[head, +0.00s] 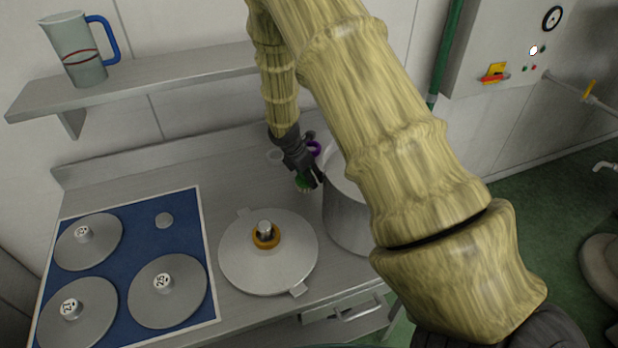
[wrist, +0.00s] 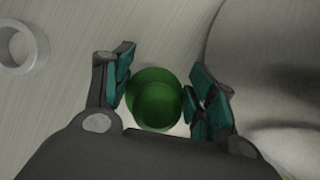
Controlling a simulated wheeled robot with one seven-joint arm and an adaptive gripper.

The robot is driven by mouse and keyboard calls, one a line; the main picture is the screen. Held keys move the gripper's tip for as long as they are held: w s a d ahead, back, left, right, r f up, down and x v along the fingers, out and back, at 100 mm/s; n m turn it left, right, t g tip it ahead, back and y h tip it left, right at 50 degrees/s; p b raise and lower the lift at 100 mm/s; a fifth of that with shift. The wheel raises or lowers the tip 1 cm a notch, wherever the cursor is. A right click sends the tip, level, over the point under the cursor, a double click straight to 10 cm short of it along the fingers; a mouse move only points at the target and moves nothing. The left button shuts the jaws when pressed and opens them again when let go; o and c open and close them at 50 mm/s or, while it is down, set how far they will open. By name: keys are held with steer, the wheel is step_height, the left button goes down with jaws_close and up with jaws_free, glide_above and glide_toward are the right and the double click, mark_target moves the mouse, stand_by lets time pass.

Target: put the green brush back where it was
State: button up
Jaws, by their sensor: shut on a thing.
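The green brush (head: 304,182) is at the back of the steel counter, beside the large pot. My gripper (head: 312,178) points down and is shut on it. In the wrist view the brush (wrist: 155,100) shows as a round green top between the teal finger pads of my gripper (wrist: 160,92). I cannot tell whether the bristles touch the counter.
A steel pot (head: 346,215) stands close to the right of my gripper. A lid (head: 240,258) with an orange ring lies in front. Numbered discs sit on a blue board (head: 130,257) at left.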

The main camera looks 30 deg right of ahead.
mark_target(298, 182)
steer(key=shift+f+p, duration=0.3)
steer(key=shift+f, duration=0.95)
steer(key=shift+f, duration=0.1)
steer(key=o, duration=1.2)
steer(key=shift+c, duration=0.2)
steer(key=shift+r, duration=0.2)
steer(key=shift+b+v, duration=1.65)
steer(key=shift+v, duration=4.25)
